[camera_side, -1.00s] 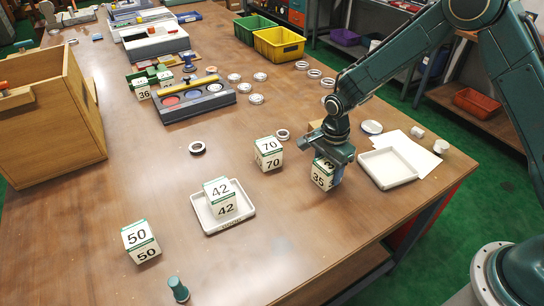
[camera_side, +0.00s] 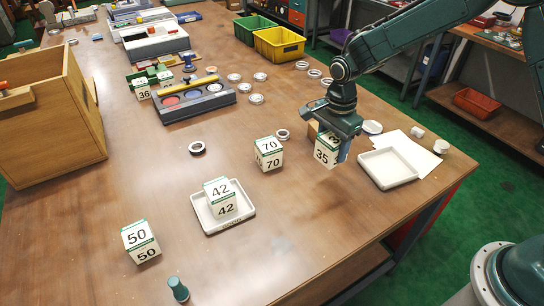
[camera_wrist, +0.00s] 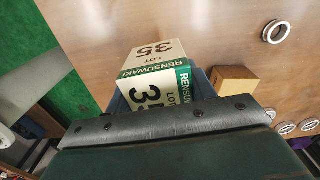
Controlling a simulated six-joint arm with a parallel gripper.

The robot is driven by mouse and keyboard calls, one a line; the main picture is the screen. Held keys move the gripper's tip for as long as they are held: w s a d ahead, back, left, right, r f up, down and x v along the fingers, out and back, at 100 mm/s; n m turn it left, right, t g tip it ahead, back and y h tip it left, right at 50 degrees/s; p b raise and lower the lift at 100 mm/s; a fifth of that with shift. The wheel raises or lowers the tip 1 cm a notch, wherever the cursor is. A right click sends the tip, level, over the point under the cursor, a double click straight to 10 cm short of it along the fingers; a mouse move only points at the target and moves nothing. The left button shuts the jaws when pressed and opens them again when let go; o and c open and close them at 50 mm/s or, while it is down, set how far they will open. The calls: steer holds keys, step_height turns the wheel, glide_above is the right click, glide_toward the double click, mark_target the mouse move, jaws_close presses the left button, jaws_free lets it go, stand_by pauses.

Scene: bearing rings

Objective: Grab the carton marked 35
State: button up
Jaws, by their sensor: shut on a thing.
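The carton marked 35 (camera_side: 325,153) is a white box with green trim and black numbers. My gripper (camera_side: 336,150) is shut on it and holds it above the wooden table, to the right of the carton marked 70 (camera_side: 268,154). In the wrist view, the carton (camera_wrist: 150,68) shows "35", "LOT" and "RENSUWAKI" between my fingers; its near part is hidden by the gripper body.
An empty white tray (camera_side: 389,183) lies to the right of my gripper. The carton marked 42 (camera_side: 221,197) stands in another white tray (camera_side: 207,230). The carton marked 50 (camera_side: 140,242) is at the front left. A small brown block (camera_wrist: 232,82) sits close by.

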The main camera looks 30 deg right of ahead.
mark_target(334, 136)
step_height(334, 136, up, 12)
steer(key=shift+f, duration=0.1)
steer(key=shift+d, duration=0.15)
stand_by(0.7)
